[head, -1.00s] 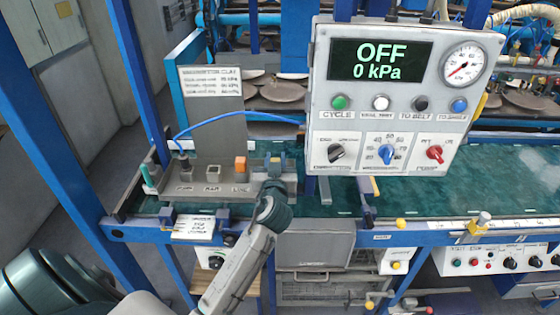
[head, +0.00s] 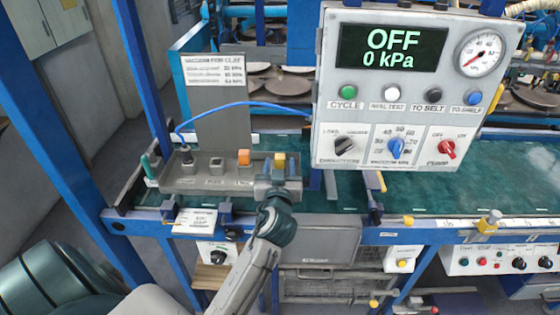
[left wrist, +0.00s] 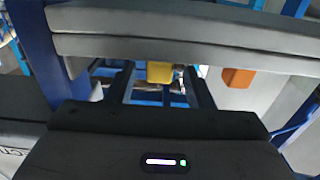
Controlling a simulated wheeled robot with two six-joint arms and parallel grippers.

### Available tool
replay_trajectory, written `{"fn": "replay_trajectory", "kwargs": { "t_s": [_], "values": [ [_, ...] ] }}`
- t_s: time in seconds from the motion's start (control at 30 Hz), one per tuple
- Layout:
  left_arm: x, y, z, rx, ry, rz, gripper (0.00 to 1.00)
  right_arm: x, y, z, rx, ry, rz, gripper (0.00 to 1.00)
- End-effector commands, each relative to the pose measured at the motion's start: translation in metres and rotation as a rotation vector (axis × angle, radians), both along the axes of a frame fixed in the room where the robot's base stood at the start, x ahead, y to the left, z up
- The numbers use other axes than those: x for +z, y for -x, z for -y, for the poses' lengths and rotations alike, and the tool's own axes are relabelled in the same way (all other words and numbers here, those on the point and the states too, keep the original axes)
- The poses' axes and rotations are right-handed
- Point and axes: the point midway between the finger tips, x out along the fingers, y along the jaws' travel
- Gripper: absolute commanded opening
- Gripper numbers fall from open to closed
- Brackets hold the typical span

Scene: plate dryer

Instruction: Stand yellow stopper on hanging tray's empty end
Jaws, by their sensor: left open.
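The yellow stopper (head: 280,160) shows at the right end of the grey hanging tray (head: 215,184), just beyond my left gripper (head: 279,180). In the left wrist view the yellow stopper (left wrist: 160,72) appears between the fingertips of the open left gripper (left wrist: 160,88). My gripper hides the stopper's lower part in the head view, so I cannot tell whether it rests on the tray. An orange stopper (head: 244,157) stands on the tray to its left and also shows in the left wrist view (left wrist: 237,78). My right gripper is not in view.
A control panel (head: 410,90) reading OFF and 0 kPa hangs close right of my left gripper. A blue hose (head: 235,104) arches over the tray from its left part. A blue frame rail (head: 330,236) runs below, with the green belt (head: 455,195) behind.

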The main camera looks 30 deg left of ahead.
Motion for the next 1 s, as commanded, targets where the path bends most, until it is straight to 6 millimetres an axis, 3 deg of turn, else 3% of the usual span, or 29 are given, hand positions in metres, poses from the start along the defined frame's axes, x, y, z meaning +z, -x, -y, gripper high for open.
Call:
{"fn": "replay_trajectory", "kwargs": {
  "t_s": [0.2, 0.4, 0.87, 1.0],
  "values": [
    [-0.004, 0.041, 0.025, 0.001, 0.005, 0.001, 0.47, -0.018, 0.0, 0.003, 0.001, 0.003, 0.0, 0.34],
    [-0.002, 0.06, 0.037, 0.0, 0.004, 0.0, 0.47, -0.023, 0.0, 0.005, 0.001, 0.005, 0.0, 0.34],
    [0.0, 0.066, 0.04, 0.0, -0.001, -0.001, 0.47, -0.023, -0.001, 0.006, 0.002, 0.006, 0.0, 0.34],
    [-0.014, 0.072, 0.038, -0.003, 0.012, -0.049, 0.47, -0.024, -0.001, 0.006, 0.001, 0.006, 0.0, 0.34]
  ]
}}
